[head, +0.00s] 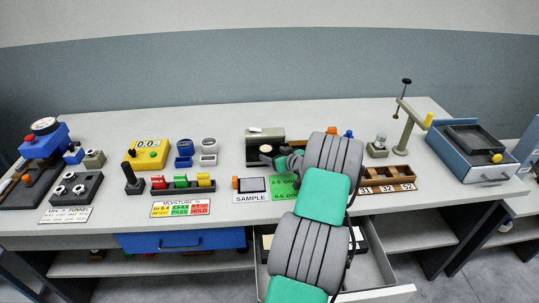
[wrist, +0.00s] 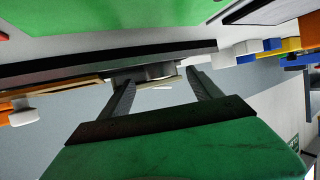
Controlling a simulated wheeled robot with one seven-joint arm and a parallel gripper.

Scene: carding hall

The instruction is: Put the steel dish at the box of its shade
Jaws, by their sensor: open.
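A small grey, round object that looks like the steel dish (wrist: 160,72) shows between and beyond my fingers in the wrist view; its outline is partly hidden. In the head view a pale round piece (head: 266,148) at the grey-beige device may be the same dish, but I cannot tell. My gripper (head: 274,160) is just in front of that device, low over the table, with its fingers (wrist: 160,80) open and apart. A moisture label (head: 181,208) carries printed yellow, green and red boxes.
A green sheet (head: 284,194) lies under my arm, beside the SAMPLE plate (head: 251,198). A yellow meter (head: 146,153) stands at left. A brown rack (head: 388,187), a post stand (head: 408,125) and a blue-grey box (head: 470,152) are at right. The table's back strip is clear.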

